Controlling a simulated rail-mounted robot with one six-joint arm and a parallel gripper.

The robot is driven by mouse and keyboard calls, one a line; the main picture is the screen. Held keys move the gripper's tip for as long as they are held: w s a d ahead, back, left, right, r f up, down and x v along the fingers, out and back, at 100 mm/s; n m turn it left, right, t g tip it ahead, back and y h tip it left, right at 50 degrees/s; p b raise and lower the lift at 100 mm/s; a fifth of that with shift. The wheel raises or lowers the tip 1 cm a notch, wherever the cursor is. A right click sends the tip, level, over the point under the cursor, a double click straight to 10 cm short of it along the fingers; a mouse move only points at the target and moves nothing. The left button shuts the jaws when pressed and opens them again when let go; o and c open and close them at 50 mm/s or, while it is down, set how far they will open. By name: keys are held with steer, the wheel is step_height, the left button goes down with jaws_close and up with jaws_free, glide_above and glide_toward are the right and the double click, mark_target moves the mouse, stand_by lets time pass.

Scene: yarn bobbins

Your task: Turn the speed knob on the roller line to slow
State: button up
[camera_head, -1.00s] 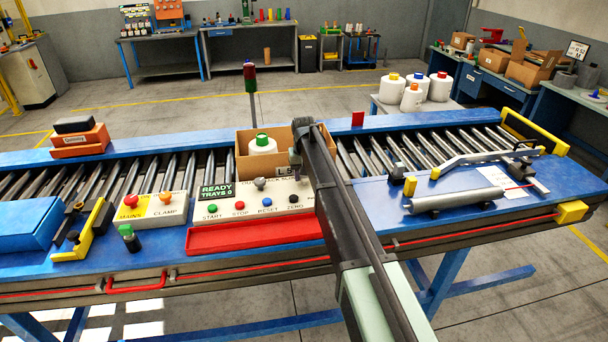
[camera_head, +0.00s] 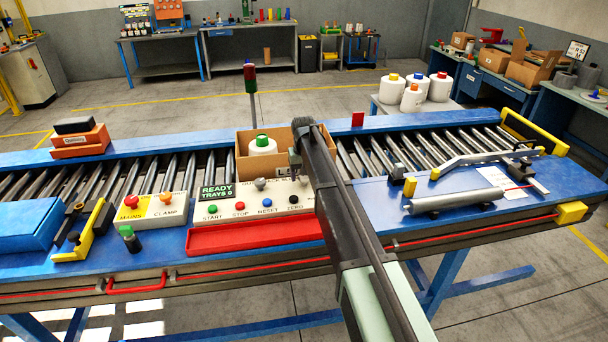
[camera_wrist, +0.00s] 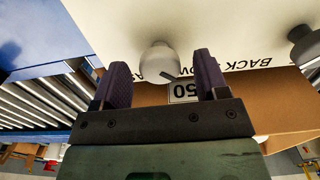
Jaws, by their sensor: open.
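The control panel (camera_head: 225,208) stands on the front of the roller line. Its grey speed knob (camera_wrist: 158,58) sits on the pale panel in the wrist view, with a dark pointer slanting to the lower right, towards partly hidden lettering ending in "OW". Partial "AS" lettering shows on its left. My gripper (camera_wrist: 160,64) is open, its two dark fingers on either side of the knob with gaps; contact is not visible. In the head view my gripper (camera_head: 295,160) is over the panel's right end and my arm hides part of it.
A second knob (camera_head: 260,184) is to the left on the panel, above several coloured buttons. A cardboard box (camera_head: 243,146) with a white bobbin (camera_head: 262,146) stands behind. A red tray (camera_head: 255,237) lies in front. A grey cylinder (camera_head: 440,202) lies to the right.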

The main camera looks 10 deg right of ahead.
step_height(320, 180, up, 11)
steer(key=p, duration=1)
steer(key=s+f+b, duration=0.5)
steer(key=s, duration=0.7)
steer(key=s+f+b, duration=0.6)
steer(key=s, duration=0.7)
steer(key=s+f+b, duration=0.5)
steer(key=s+f, duration=0.1)
steer(key=s, duration=0.6)
steer(key=shift+s+b, duration=0.25)
steer(key=shift+b, duration=0.15)
